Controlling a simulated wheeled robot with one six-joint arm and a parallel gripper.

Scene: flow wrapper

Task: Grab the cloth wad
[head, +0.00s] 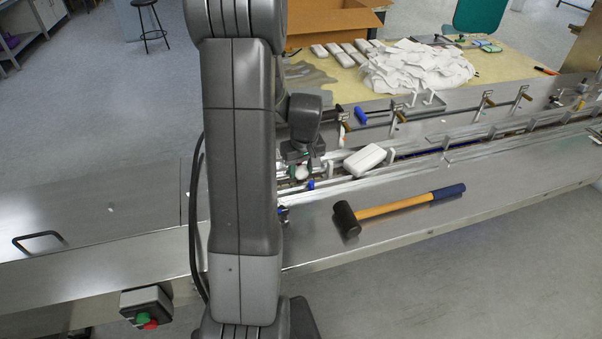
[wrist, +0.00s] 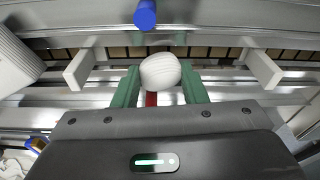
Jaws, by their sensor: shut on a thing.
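The cloth wad (wrist: 160,71) is a small, rounded, white ribbed lump in the wrist view. My gripper (wrist: 160,88) has its two green fingers on either side of it, shut on it. In the head view my gripper (head: 300,166) is low over the conveyor channel, partly behind my arm. The wad (head: 302,172) shows there only as a small pale patch between the fingers.
A white packet (head: 365,160) lies tilted across the rails beside my gripper. A mallet (head: 398,208) lies on the steel front ledge. Blue-capped handles and metal guides line the channel.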

